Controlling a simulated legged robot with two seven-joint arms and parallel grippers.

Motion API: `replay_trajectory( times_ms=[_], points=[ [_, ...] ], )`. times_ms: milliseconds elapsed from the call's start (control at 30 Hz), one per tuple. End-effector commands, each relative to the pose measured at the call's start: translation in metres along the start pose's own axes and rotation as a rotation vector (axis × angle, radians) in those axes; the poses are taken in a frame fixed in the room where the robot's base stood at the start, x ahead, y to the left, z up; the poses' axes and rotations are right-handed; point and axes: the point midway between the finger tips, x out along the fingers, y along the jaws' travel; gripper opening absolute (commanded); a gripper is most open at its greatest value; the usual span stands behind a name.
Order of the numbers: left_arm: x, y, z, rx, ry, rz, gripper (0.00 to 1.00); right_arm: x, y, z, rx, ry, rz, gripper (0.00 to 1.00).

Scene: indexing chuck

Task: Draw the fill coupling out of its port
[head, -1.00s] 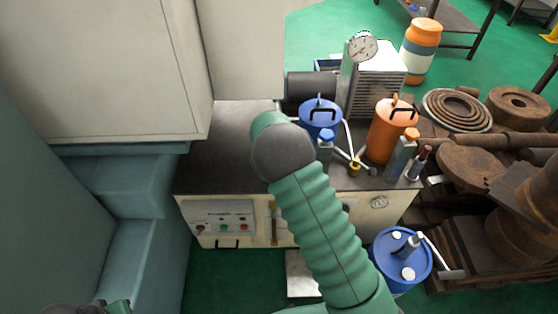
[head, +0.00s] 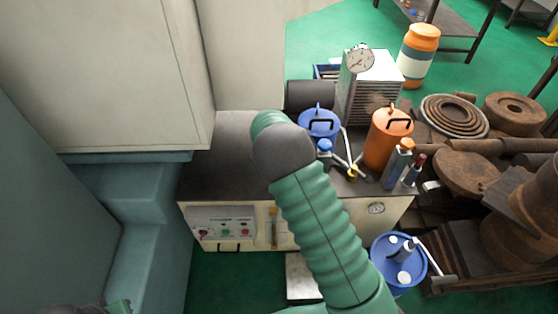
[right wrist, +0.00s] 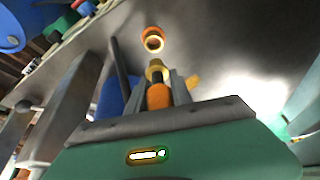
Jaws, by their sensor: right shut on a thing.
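In the right wrist view my right gripper (right wrist: 157,82) has its two grey fingers shut on the fill coupling (right wrist: 158,97), an orange body with a brass-coloured collar. Beyond its tip is an orange-rimmed ring with a bright centre, which looks like the port (right wrist: 153,39), on a dark grey surface. A gap shows between collar and ring in this view; the depth is hard to judge. In the head view my green right arm crosses the middle and its gripper is hidden.
In the head view a cream cabinet (head: 235,239) with a dark top carries a blue can (head: 319,124), an orange can (head: 386,141) and bottles (head: 396,165). A blue drum (head: 385,252) stands on the floor at right. Rusty parts (head: 468,171) crowd the right side.

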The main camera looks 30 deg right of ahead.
Motion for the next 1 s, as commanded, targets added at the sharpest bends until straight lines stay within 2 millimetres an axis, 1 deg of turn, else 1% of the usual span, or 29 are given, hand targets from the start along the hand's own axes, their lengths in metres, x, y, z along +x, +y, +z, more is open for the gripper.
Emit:
replay_trajectory(
  times_ms=[33, 1000],
  points=[
    [-0.009, 0.0, -0.002, 0.0, 0.0, 0.0, 0.0, -0.01, 0.0, -0.004, 0.0, 0.0, 0.0, 0.0],
    [-0.087, 0.0, -0.021, 0.0, 0.0, 0.0, 0.0, -0.095, 0.0, -0.039, 0.0, 0.0, 0.001, 0.0]
  ],
)
